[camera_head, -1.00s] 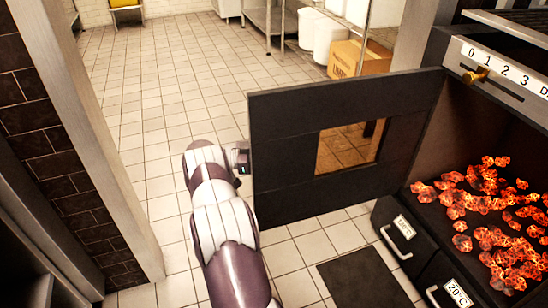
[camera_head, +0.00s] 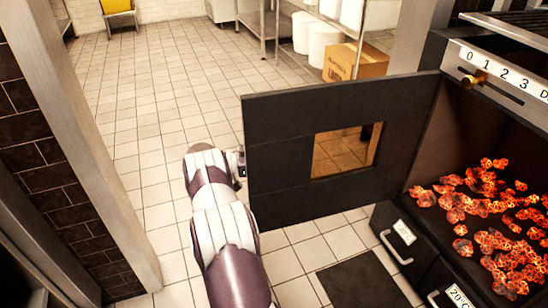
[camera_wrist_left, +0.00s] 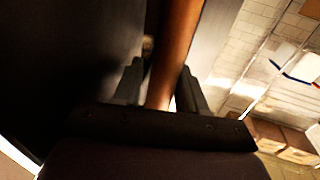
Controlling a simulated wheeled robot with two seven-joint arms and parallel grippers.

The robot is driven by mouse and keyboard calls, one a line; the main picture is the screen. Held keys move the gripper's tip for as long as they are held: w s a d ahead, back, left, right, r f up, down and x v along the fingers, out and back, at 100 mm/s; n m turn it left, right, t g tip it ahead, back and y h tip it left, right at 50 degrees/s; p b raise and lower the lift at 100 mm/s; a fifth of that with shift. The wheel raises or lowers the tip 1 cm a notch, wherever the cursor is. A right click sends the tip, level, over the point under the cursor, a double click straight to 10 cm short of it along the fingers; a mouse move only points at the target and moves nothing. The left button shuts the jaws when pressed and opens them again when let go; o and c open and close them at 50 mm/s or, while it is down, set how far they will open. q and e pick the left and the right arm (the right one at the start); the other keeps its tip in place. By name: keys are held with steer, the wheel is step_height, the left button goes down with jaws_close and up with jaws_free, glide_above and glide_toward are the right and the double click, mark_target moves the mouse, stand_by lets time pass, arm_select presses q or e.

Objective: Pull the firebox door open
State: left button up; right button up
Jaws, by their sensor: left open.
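The firebox door (camera_head: 280,118), a dark panel with a square window, stands swung wide open to the left of the firebox (camera_head: 425,140). Glowing coals (camera_head: 485,215) lie inside the firebox in plain view. My left gripper (camera_head: 238,163) is at the door's free left edge, with its fingertips hidden behind the panel. In the left wrist view, the open fingers (camera_wrist_left: 160,75) stand on both sides of a copper-brown handle bar (camera_wrist_left: 182,40), not clamped on it. The dark door face (camera_wrist_left: 70,60) fills the left of that view. My right gripper is not in view.
A brass knob (camera_head: 474,79) sits on the numbered panel above the firebox. Drawers with handles (camera_head: 398,233) are below it. A brick wall with a metal post (camera_head: 100,160) stands at left. Tiled floor (camera_head: 165,90) is clear behind the door. A cardboard box (camera_head: 355,60) stands further back.

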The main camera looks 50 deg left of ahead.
arm_select(q)
steer(key=p+v, duration=0.1)
steer(key=v, duration=1.1)
steer(key=shift+s+p, duration=0.25)
steer(key=shift+p, duration=0.1)
steer(key=shift+a, duration=0.15)
